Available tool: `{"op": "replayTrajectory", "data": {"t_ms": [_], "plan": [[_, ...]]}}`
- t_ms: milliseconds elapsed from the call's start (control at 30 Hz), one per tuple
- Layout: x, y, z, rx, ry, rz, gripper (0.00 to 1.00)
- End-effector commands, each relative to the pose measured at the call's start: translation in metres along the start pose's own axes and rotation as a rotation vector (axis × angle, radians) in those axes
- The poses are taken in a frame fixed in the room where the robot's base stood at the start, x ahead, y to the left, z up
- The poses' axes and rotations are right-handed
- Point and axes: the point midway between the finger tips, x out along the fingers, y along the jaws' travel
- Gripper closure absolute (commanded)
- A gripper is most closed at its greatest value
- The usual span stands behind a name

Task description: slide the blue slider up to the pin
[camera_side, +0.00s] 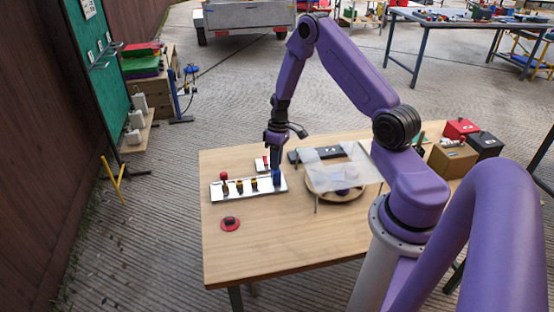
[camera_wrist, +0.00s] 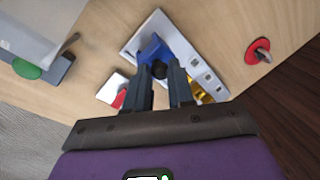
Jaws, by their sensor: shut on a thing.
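The blue slider (camera_side: 277,176) stands at the right end of a silver plate (camera_side: 236,194) on the wooden table. In the wrist view the blue slider (camera_wrist: 152,48) lies on the same plate (camera_wrist: 213,78), with a dark knob (camera_wrist: 158,69) on it. My gripper (camera_side: 275,163) is above the blue slider in the side view. In the wrist view the fingers of my gripper (camera_wrist: 160,68) are on both sides of the knob, shut on it. I cannot tell which part is the pin.
A red disc with a knob (camera_side: 230,224) lies in front of the plate. A small white plate with a red piece (camera_side: 262,164) lies behind it. A round wooden base under a clear sheet (camera_side: 336,157) stands to the right.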

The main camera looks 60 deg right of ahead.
Motion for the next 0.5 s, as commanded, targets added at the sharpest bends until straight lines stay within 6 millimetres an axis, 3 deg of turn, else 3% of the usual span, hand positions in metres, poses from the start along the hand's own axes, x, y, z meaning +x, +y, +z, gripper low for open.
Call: {"op": "replayTrajectory", "data": {"t_ms": [500], "plan": [[0.011, -0.057, -0.087, -0.003, 0.002, 0.001, 1.00]]}}
